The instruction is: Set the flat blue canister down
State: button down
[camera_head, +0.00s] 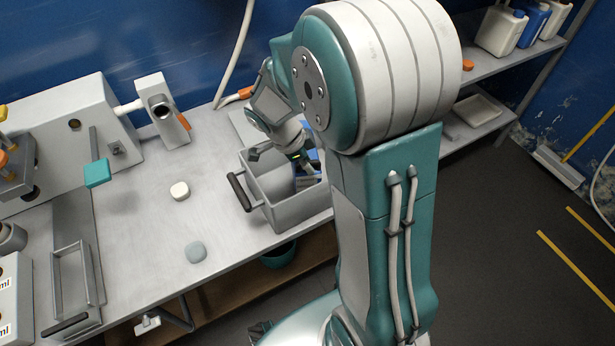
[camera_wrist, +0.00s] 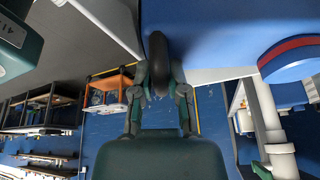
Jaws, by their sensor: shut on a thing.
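My gripper (camera_head: 298,158) is low over the open grey crate (camera_head: 291,213) on the bench, partly hidden by my own arm. In the wrist view, my gripper (camera_wrist: 158,88) is shut on a dark curved handle (camera_wrist: 155,58). A large flat blue surface, which I take to be the flat blue canister (camera_wrist: 215,28), fills the top right beside that handle. In the head view, blue of the canister (camera_head: 313,157) shows in or just above the crate, mostly behind my arm. I cannot tell whether its base touches the crate floor.
A round blue piece with a red band (camera_wrist: 291,58) is at the wrist view's right. Jugs (camera_head: 500,30) stand on the right shelf.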

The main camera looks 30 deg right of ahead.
aim_at(303, 180)
jog(key=shift+w+a+f, duration=0.1)
jog(key=shift+a+f, duration=0.45)
jog(key=shift+f, duration=0.05)
notch_tip(303, 180, down, 4)
jog(key=shift+a+f, duration=0.1)
jog(key=shift+d, duration=0.3)
jog(key=shift+f, duration=0.1)
jog(key=c, duration=0.9)
grip_release()
jog(key=shift+a, duration=0.4)
jog(key=shift+d, duration=0.1)
